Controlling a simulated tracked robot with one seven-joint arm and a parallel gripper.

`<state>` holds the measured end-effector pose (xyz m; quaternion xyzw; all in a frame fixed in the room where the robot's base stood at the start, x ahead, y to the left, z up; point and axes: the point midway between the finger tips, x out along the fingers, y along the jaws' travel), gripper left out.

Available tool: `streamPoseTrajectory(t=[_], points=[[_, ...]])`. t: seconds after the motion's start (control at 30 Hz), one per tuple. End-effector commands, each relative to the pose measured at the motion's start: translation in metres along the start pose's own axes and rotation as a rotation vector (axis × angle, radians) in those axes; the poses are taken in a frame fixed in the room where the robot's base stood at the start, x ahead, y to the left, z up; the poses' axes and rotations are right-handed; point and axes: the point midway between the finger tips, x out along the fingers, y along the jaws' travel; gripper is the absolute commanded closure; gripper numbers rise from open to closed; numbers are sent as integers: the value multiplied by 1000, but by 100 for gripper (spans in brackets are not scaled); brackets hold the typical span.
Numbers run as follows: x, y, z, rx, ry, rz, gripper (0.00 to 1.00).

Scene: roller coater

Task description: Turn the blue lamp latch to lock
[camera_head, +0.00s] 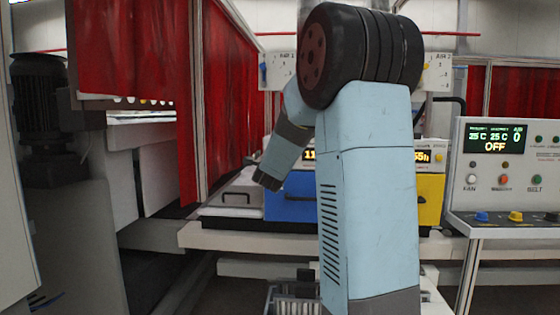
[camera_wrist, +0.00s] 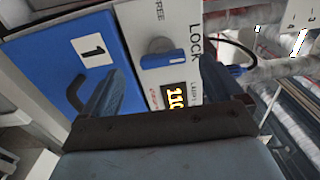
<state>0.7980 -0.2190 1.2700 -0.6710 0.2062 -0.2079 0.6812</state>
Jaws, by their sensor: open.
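The blue lamp latch (camera_wrist: 163,61) shows in the wrist view on a white panel, a blue bar on a round grey base. The word FREE stands above it and LOCK (camera_wrist: 195,42) to its right. The bar lies roughly level in the picture; I cannot tell which setting it is at. My gripper (camera_wrist: 162,88) is open, its two fingers apart on either side of the latch in the picture. In the head view my arm hides part of the machine.
A blue front marked 1 (camera_wrist: 68,58) with a dark handle is left of the latch, and a lit display (camera_wrist: 175,97) below it. In the head view, a yellow front (camera_head: 430,198), red curtains (camera_head: 150,55) and a control box (camera_head: 505,165) reading OFF surround my arm.

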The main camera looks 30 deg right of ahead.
Motion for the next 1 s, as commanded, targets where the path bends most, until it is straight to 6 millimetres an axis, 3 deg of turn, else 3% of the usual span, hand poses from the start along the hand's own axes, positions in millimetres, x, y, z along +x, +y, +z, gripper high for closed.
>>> streamPoseTrajectory(t=[0.2, 0.4, 1.0], points=[[-41, 0, 1, 0, -2, 0, 6], [-64, 1, 1, 0, -1, 0, 6], [-71, 1, 1, 0, 0, 1, 6]])
